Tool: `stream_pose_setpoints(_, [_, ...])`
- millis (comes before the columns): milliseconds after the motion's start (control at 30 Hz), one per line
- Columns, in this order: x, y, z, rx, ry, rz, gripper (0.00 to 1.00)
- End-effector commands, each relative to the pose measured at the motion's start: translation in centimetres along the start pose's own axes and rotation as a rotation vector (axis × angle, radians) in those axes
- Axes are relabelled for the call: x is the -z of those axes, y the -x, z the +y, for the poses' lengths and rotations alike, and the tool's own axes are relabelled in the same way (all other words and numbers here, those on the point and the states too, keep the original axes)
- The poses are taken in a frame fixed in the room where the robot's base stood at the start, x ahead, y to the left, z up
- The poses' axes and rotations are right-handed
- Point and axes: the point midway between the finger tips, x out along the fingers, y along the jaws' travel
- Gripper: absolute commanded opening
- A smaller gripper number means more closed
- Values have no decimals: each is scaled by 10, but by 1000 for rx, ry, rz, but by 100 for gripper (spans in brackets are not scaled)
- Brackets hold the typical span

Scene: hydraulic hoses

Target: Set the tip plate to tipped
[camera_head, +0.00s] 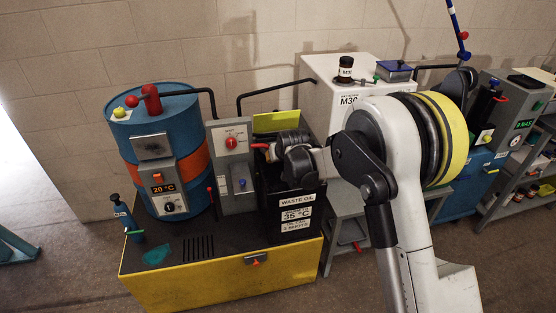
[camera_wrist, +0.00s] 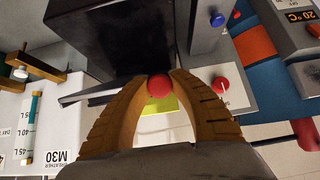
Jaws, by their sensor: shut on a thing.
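The tip plate appears to be the yellow-green plate (camera_head: 276,122) at the back of the black waste oil bin (camera_head: 290,198). It stands up steeply there, and its lower part is hidden by my wrist. In the wrist view a strip of the yellow-green plate (camera_wrist: 160,106) shows behind a red ball knob (camera_wrist: 159,86). My gripper (camera_wrist: 158,84) is shut on this red knob, with one brown finger on each side. The gripper (camera_head: 265,151) also shows above the bin's left side in the head view. How the knob joins the plate is hidden.
A grey control box (camera_head: 231,160) with a red rotary knob stands close left of my gripper. The blue drum (camera_head: 136,130) with an orange band is further left. A white M30 cabinet (camera_head: 320,75) stands behind right. All but the cabinet rest on a yellow-sided base (camera_head: 200,285).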

Motion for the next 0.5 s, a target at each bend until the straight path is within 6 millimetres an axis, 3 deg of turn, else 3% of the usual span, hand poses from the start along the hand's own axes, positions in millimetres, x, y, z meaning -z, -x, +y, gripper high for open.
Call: stream_pose_setpoints(500, [10, 2, 0, 0, 0, 13, 0])
